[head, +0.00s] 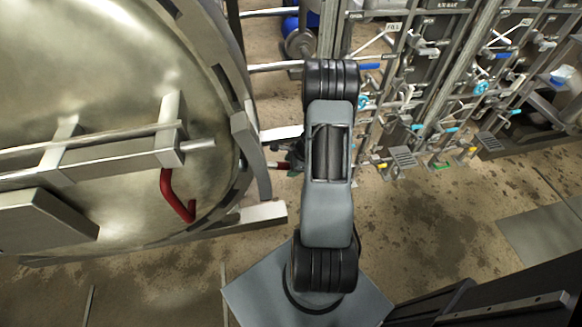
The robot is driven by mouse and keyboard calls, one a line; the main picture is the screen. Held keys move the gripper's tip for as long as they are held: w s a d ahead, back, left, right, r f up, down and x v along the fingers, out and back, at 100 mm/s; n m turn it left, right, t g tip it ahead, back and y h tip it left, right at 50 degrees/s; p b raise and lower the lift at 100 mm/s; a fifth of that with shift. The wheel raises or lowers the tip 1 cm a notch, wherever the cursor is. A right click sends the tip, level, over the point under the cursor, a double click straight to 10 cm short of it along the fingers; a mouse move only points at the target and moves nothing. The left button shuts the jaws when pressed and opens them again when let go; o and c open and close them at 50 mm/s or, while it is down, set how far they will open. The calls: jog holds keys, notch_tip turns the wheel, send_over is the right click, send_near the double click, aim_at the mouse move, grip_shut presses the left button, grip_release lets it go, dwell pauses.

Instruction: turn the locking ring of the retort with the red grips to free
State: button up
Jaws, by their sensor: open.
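The retort door (120,85) fills the left of the head view, a large dull metal disc. The locking ring (245,140) runs around its right edge, with metal lugs and bars. A red grip (279,165) sticks out to the right from the ring, partly hidden by my gripper. My gripper (291,156) is open beside this red grip, mostly hidden behind my arm. I cannot tell whether the grip lies between the fingers. A bent red handle (176,196) hangs from the metal crossbar on the door.
A pipe rack (400,80) with valves, blue levers and a "FILL" label stands at the back right. Metal pipes (275,66) run between the retort and the rack. Stained floor (430,210) is open at the right. A dark piece of equipment (520,300) is at the bottom right.

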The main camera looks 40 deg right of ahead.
jog(key=shift+w+f, duration=0.1)
jog(key=shift+f, duration=0.05)
jog(key=shift+c, duration=0.4)
grip_shut()
